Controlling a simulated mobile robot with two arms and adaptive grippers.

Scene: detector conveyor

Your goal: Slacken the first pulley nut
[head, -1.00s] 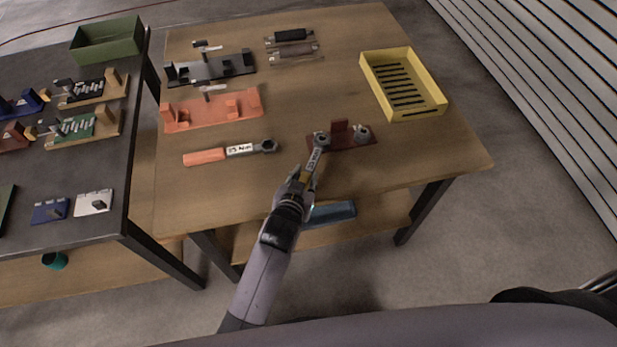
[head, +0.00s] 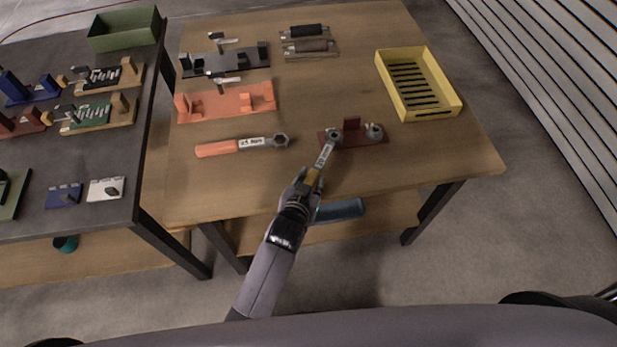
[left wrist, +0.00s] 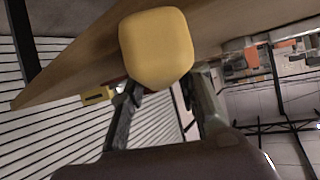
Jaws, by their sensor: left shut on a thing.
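My left gripper (head: 308,184) is shut on the yellow handle of a wrench (head: 325,154) over the front of the wooden table. In the left wrist view the yellow handle end (left wrist: 157,47) sits between the fingers and hides much behind it. The wrench head reaches the left nut (head: 335,134) on a dark red pulley base (head: 357,136); I cannot tell how fully it is seated. A second nut (head: 375,131) is at the right of the base, apart from the wrench. My right gripper is not in view.
An orange-handled wrench (head: 217,149) lies left of the base. An orange fixture (head: 226,103) and a black fixture (head: 224,62) are behind it. A yellow slotted tray (head: 452,105) stands at the right. The table's right front is clear.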

